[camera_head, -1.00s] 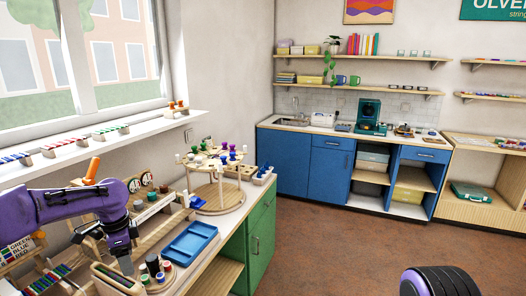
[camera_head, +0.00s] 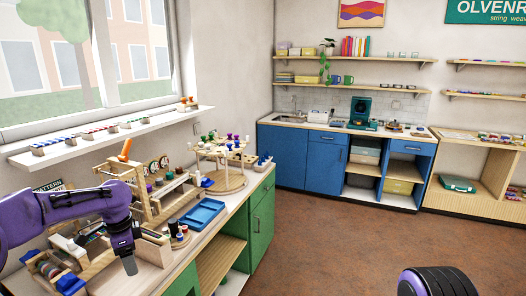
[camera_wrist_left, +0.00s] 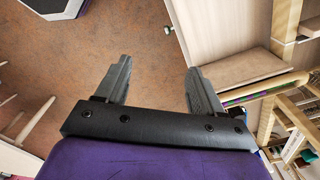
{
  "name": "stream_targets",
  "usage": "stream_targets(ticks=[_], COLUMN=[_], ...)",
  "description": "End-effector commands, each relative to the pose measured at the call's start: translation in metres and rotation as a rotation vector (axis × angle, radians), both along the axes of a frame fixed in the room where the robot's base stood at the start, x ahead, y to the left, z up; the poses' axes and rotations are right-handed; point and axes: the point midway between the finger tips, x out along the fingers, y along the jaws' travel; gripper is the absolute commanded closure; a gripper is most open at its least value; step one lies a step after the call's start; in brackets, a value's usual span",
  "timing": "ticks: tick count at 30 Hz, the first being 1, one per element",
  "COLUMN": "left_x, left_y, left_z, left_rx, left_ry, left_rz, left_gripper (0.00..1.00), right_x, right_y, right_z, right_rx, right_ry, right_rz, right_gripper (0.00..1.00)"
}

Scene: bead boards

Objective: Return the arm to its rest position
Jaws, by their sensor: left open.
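My right gripper does not show; a dark ribbed round part of my body is at the lower right of the head view.
The bench holds a blue tray (camera_head: 203,212), a round two-tier wooden stand (camera_head: 222,182) with spools, and a wooden loom-like frame (camera_head: 140,190). A green cabinet (camera_head: 261,215) is under it. Blue cabinets (camera_head: 310,160) line the back wall. The brown floor (camera_head: 340,250) is clear.

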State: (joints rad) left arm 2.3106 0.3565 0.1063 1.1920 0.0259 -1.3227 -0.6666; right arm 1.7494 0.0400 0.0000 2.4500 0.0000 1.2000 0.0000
Motion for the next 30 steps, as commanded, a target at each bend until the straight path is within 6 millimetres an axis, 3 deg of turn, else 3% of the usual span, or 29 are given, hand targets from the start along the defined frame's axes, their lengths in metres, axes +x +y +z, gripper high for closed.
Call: stream_targets(ticks=[8, 17, 20, 23, 24, 26, 29, 30], left_x=[0.027, 0.051, 0.052, 0.041, 0.031, 0.008, -0.053, -0.083], left_y=[-0.010, -0.039, -0.054, -0.070, -0.076, -0.083, -0.087, -0.085], left_z=[-0.001, -0.026, -0.051, -0.093, -0.116, -0.154, -0.218, -0.240], left_rx=[-0.067, -0.215, -0.280, -0.350, -0.376, -0.407, -0.421, -0.411], left_ry=[-0.151, -0.340, -0.399, -0.455, -0.475, -0.506, -0.551, -0.569], left_rz=[0.177, 0.477, 0.619, 0.807, 0.898, 1.045, 1.285, 1.370], left_gripper=[0.32, 0.32, 0.32, 0.32, 0.32, 0.32, 0.32, 0.32], right_x=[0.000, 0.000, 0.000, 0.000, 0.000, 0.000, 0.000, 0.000], right_y=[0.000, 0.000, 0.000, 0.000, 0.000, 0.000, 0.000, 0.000], right_z=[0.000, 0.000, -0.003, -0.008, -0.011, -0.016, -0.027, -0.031], right_rx=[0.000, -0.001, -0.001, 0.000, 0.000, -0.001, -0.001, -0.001], right_ry=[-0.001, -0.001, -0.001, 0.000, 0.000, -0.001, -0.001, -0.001], right_rz=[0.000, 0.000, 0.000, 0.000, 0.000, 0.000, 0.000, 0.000], right_gripper=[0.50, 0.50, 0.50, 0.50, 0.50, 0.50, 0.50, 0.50])
